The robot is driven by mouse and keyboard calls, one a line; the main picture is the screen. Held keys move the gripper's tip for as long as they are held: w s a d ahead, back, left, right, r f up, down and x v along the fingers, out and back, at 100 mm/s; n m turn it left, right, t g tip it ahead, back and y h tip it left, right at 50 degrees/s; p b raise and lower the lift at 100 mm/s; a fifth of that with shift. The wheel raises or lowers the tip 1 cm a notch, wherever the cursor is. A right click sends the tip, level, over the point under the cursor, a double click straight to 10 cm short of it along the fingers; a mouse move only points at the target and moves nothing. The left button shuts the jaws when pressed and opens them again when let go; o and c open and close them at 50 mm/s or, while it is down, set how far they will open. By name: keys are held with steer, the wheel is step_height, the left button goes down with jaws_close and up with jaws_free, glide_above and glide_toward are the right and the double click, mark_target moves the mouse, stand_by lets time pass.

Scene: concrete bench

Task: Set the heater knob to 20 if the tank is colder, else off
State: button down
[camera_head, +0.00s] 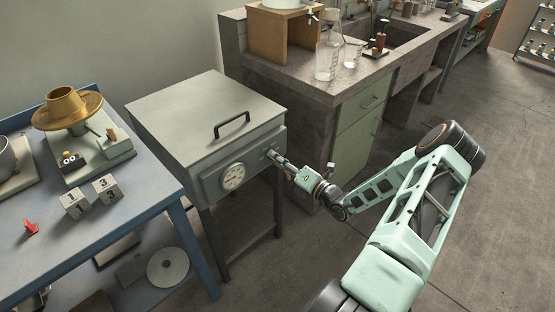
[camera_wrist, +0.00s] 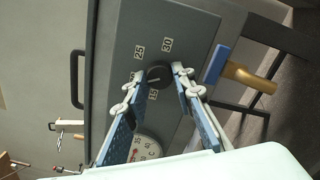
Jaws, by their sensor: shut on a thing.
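The tank (camera_head: 190,108) is a grey metal box with a handled lid, standing on dark legs. Its round white thermometer dial (camera_head: 233,176) is on the front; the needle is too small to read surely. The dial also shows in the wrist view (camera_wrist: 146,147), partly hidden by my gripper. My gripper (camera_head: 277,157) reaches the panel from the right. In the wrist view its fingertips (camera_wrist: 159,76) are shut on the knob.
A concrete bench (camera_head: 330,85) with glassware is behind right. A wooden-handled tool with a blue part (camera_wrist: 245,75) is near my gripper. The floor on the right is clear.

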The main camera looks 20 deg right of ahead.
steer(key=c, duration=1.6)
jaws_free()
steer(key=v, duration=1.2)
steer(key=shift+a, duration=0.1)
